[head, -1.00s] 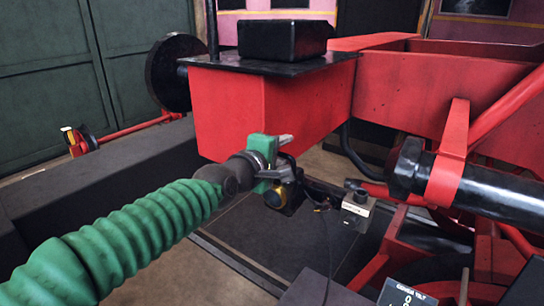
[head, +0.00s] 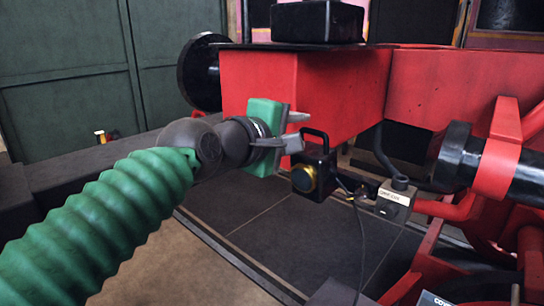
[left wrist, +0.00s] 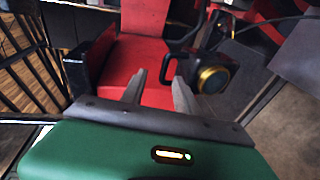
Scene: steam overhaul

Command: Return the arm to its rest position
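My left arm comes in from the left in a green ribbed sleeve. Its gripper (head: 298,130) is in front of the red beam end of the frame (head: 300,95). Its two grey fingers stand apart with nothing between them, as the left wrist view also shows (left wrist: 157,88). A black box-shaped device with a handle and a gold-ringed lens (head: 312,168) is just beyond and to the right of the fingertips, apart from them. It also shows in the left wrist view (left wrist: 208,75). My right gripper is in neither view.
A grey labelled box (head: 395,197) with a cable is right of the lens device. A black cylinder (head: 470,160) and red frame parts fill the right. A round black buffer (head: 203,72) is behind. Dark green doors (head: 65,80) stand at the left. Open floor lies below the gripper.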

